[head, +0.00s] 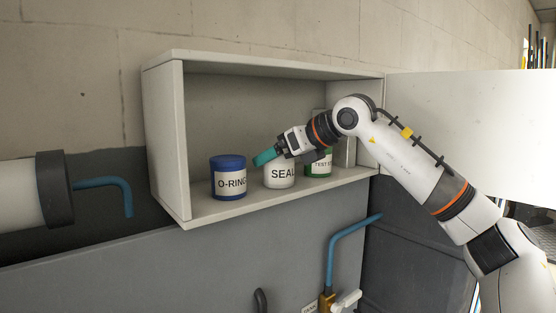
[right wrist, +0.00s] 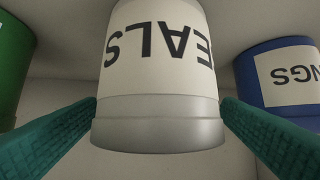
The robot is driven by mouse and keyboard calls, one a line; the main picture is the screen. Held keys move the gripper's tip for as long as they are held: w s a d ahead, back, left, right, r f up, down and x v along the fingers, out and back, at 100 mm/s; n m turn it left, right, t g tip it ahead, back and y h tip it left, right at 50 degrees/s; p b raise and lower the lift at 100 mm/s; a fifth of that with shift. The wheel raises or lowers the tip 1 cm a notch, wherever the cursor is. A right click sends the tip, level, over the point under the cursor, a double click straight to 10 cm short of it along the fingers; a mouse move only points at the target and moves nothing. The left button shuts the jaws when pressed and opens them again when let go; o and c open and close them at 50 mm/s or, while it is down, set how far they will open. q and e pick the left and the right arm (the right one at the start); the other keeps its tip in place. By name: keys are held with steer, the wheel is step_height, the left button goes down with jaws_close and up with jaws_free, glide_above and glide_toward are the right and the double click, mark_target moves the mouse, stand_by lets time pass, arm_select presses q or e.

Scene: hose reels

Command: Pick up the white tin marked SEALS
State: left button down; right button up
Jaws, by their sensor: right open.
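The white tin marked SEALS (head: 279,178) stands upright in the open wall cabinet, between two other tins. My right gripper (head: 268,160) reaches into the cabinet at the tin, and its teal fingers cover the tin's upper part in the head view. In the right wrist view the tin (right wrist: 160,75) appears upside down, between the two teal fingers of my open right gripper (right wrist: 160,115). Narrow gaps show between the tin and the fingers. My left gripper is not in view.
A blue O-RINGS tin (head: 228,178) stands close left of the white tin, and a green tin (head: 318,165) close right. The cabinet (head: 166,140) has side walls and a top around them. Its door (head: 470,130) is swung open to the right. Blue pipes (head: 345,235) lie below.

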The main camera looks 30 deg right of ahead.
steer(key=shift+p+x, duration=0.4)
steer(key=shift+x, duration=0.45)
steer(key=shift+w+f, duration=0.2)
steer(key=shift+w, duration=0.15)
steer(key=shift+c, duration=1.1)
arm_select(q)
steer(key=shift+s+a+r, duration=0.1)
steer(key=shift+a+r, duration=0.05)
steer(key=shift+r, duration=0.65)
arm_select(e)
steer(key=c, duration=0.9)
